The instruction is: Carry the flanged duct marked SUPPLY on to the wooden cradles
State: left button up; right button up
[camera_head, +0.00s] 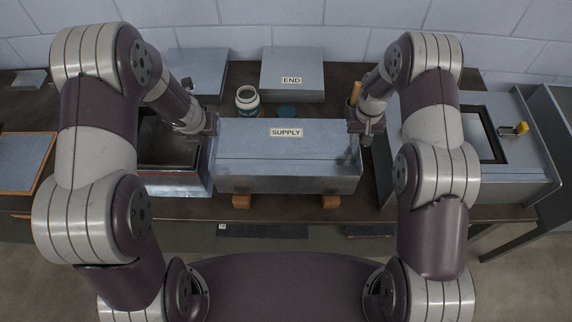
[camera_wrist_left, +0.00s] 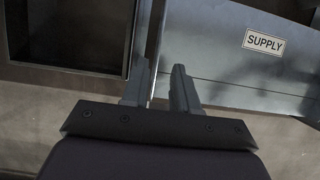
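The SUPPLY duct (camera_head: 290,155), a long grey sheet-metal box with a white label, lies level above two wooden cradles (camera_head: 241,201). Their front ends show under its lower edge; I cannot tell whether it touches them. It also shows in the left wrist view (camera_wrist_left: 235,65). My left gripper (camera_head: 211,125) is at the duct's left end. In the left wrist view its fingers (camera_wrist_left: 160,80) stand apart on either side of the end edge, with a gap visible. My right gripper (camera_head: 361,130) is at the right end; its fingers are too small to judge.
A dark-mouthed metal box (camera_head: 168,180) is close on the left. A metal unit with a square opening (camera_head: 525,165) and yellow handle is on the right. The bench front edge is near.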

jog(key=shift+s, duration=0.1)
jog(key=shift+r, duration=0.15)
pick_arm(q)
jog(key=v, duration=0.3)
jog(key=shift+s+r, duration=0.15)
jog(key=shift+r, duration=0.05)
pick_arm(e)
notch_tip(320, 180, up, 12)
